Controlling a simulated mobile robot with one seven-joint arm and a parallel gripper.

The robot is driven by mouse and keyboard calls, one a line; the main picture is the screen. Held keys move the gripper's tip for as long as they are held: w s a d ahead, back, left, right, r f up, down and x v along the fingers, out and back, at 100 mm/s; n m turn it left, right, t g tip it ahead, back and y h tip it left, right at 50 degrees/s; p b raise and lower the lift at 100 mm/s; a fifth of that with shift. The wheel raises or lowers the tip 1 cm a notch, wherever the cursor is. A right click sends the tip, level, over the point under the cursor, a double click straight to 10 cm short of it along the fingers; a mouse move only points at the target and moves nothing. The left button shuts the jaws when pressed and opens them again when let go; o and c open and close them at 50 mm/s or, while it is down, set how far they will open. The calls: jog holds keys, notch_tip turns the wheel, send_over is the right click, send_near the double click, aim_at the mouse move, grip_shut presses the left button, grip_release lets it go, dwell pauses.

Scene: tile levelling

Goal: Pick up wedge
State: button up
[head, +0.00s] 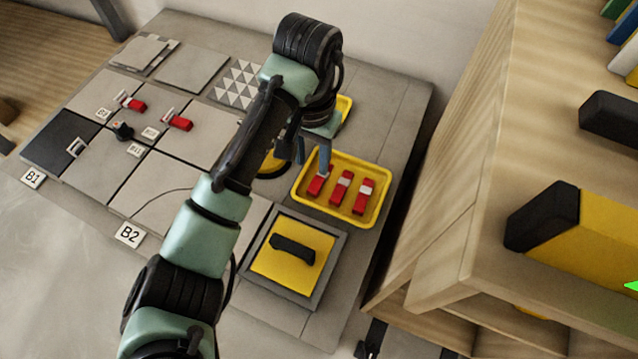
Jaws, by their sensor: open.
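Three red wedges with pale bands lie side by side in a yellow tray: a left wedge (316,187), a middle wedge (340,190) and a right wedge (362,198). The yellow tray (338,218) rests on the grey tiled surface, right of the arm. My gripper (311,165) is open and points down over the tray's upper left side, near the left wedge. Its fingers partly cover that area, and I cannot tell whether they touch the wedge. Two more red wedges, a left one (138,105) and a right one (182,124), sit by clips on the tiles at left.
A yellow pad with a black handle (268,264) lies below the tray. A second yellow container (343,105) is partly hidden behind my arm. A wooden shelf (470,220) with black and yellow items stands close at right.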

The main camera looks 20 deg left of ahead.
aim_at(315, 186)
notch_tip(315, 186, down, 9)
jog(key=b, duration=0.5)
jog(key=shift+w+d, duration=0.15)
jog(key=shift+r, duration=0.1)
jog(key=shift+c, duration=0.3)
grip_shut()
